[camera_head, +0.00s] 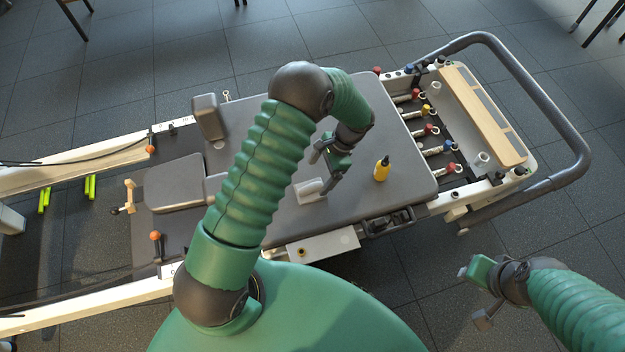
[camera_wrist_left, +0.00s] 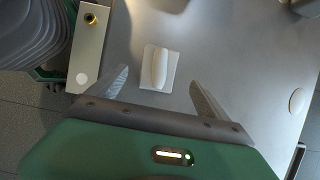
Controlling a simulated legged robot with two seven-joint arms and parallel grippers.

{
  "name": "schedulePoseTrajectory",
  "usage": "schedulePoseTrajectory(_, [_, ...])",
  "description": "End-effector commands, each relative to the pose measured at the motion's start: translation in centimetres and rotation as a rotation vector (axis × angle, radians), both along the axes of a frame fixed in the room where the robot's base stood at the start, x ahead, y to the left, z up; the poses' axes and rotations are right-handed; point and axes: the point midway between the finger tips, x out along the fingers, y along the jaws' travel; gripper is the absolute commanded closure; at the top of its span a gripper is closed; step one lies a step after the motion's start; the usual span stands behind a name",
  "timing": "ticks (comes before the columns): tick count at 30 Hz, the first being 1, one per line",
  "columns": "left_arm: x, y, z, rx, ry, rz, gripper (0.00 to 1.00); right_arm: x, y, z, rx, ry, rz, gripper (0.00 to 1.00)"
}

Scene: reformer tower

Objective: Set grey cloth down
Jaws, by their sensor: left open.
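The light grey cloth (camera_head: 311,190) lies on the dark grey padded top of the reformer (camera_head: 265,95), with a raised fold along its middle. In the left wrist view the cloth (camera_wrist_left: 147,76) lies flat on the pad, between and just beyond the finger tips. My left gripper (camera_head: 323,170) is open and empty, just above the cloth and apart from it; its spread fingers show in the left wrist view (camera_wrist_left: 159,80). My right gripper (camera_head: 473,297) is open and empty, over the floor at the lower right.
A yellow bottle with a black cap (camera_head: 381,171) stands on the pad right of the cloth. Coloured springs (camera_head: 428,130), a wooden board (camera_head: 485,112) and a grey bar (camera_head: 565,120) are at the right end. The pad's upper area is clear.

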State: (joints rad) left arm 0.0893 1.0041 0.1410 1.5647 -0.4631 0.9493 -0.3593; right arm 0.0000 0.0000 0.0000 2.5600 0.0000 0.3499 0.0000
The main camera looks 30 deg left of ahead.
Motion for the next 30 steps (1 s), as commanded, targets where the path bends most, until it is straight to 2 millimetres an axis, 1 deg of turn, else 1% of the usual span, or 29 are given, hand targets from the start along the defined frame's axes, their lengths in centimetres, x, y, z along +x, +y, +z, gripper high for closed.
schedulePoseTrajectory(1, [0.4,-0.3,1.4,-0.001,-0.002,0.0,0.11,0.0,0.0,0.7,0.0,0.0,0.0,0.64])
schedulePoseTrajectory(3, [0.8,-0.6,2.5,0.0,-0.002,0.001,0.11,0.0,0.0,1.0,0.0,0.0,0.0,0.64])
schedulePoseTrajectory(6, [1.1,-0.9,3.4,0.0,0.0,0.0,0.11,0.0,0.0,1.2,0.0,0.0,0.0,0.64])
schedulePoseTrajectory(8, [1.1,-1.1,4.1,-0.002,-0.01,0.008,0.11,0.0,0.0,1.2,0.0,0.0,0.0,0.64])
schedulePoseTrajectory(11, [0.4,-1.9,6.3,-0.021,-0.074,0.058,0.11,0.0,0.0,1.2,0.0,0.0,0.0,0.64])
schedulePoseTrajectory(14, [-1.8,-3.2,10.1,-0.06,-0.202,0.179,0.11,0.0,0.0,1.2,0.0,0.0,0.0,0.64])
schedulePoseTrajectory(15, [-3.0,-3.7,11.7,-0.082,-0.264,0.244,0.11,0.0,0.0,1.1,0.0,0.0,0.0,0.64])
schedulePoseTrajectory(17, [-5.0,-4.4,13.6,-0.114,-0.354,0.347,0.11,0.0,0.0,1.1,0.0,0.0,0.0,0.64])
schedulePoseTrajectory(18, [-6.3,-4.7,14.7,-0.136,-0.41,0.415,0.11,0.0,0.0,1.1,0.0,0.0,0.0,0.64])
schedulePoseTrajectory(19, [-7.3,-4.9,15.3,-0.151,-0.447,0.464,0.11,0.0,0.0,1.1,0.0,0.0,0.0,0.64])
schedulePoseTrajectory(21, [-9.3,-5.3,16.4,-0.183,-0.521,0.563,0.11,0.0,0.0,1.1,0.0,0.0,0.0,0.64])
schedulePoseTrajectory(24, [-11.1,-5.5,17.0,-0.213,-0.585,0.655,0.11,0.0,0.0,1.1,0.0,0.0,0.0,0.64])
schedulePoseTrajectory(27, [-11.6,-5.6,17.2,-0.223,-0.607,0.688,0.11,0.0,0.0,1.1,0.0,0.0,0.0,0.64])
schedulePoseTrajectory(30, [-11.7,-5.6,17.2,-0.223,-0.606,0.689,0.11,0.0,0.0,1.1,0.0,0.0,0.0,0.64])
